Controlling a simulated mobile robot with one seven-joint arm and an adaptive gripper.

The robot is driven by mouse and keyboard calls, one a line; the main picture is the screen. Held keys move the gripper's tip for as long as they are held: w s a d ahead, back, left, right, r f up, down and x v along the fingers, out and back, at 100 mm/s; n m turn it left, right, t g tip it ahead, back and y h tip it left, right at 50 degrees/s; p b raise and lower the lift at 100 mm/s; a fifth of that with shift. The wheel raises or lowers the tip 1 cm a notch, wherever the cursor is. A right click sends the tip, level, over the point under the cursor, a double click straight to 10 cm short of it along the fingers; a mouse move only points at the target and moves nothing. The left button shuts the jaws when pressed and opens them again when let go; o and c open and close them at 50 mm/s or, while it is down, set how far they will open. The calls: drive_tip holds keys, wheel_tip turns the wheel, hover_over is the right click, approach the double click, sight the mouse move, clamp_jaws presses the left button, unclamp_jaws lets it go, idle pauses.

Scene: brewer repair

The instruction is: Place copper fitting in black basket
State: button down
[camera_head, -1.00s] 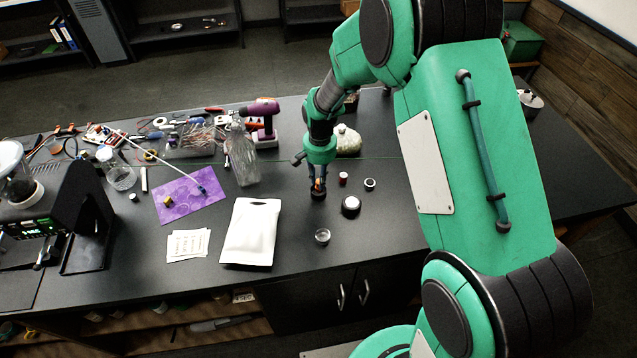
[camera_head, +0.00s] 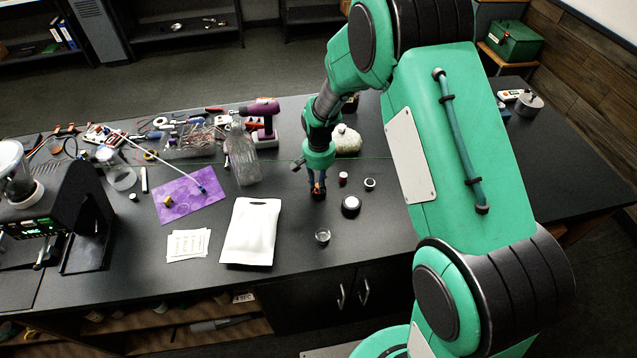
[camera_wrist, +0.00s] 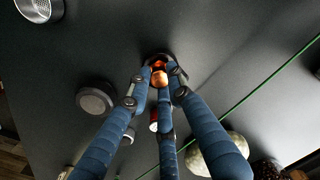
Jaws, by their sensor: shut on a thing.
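My gripper (camera_head: 317,189) points down at the table, with its blue fingers closed around a small shiny copper fitting (camera_wrist: 160,76) in the wrist view. A dark round rim, apparently the black basket (camera_wrist: 153,58), shows just beyond the fitting at the fingertips. In the head view a dark patch lies directly under the fingertips, partly hidden by them. I cannot tell whether the fitting is inside the basket or just above it.
A round white-topped black piece (camera_head: 351,204), a red cylinder (camera_head: 343,177) and a small ring (camera_head: 370,184) stand right of the gripper. A metal sieve cup (camera_head: 322,236) stands in front. A white pouch (camera_head: 250,232) lies left. The table further right is mostly clear.

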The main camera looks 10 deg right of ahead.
drive_tip(key=shift+f, duration=0.1)
drive_tip(key=c, duration=1.6)
unclamp_jaws()
drive_tip(key=shift+o, duration=0.2)
wheel_tip(320, 180, up, 12)
drive_tip(key=shift+r, duration=0.25)
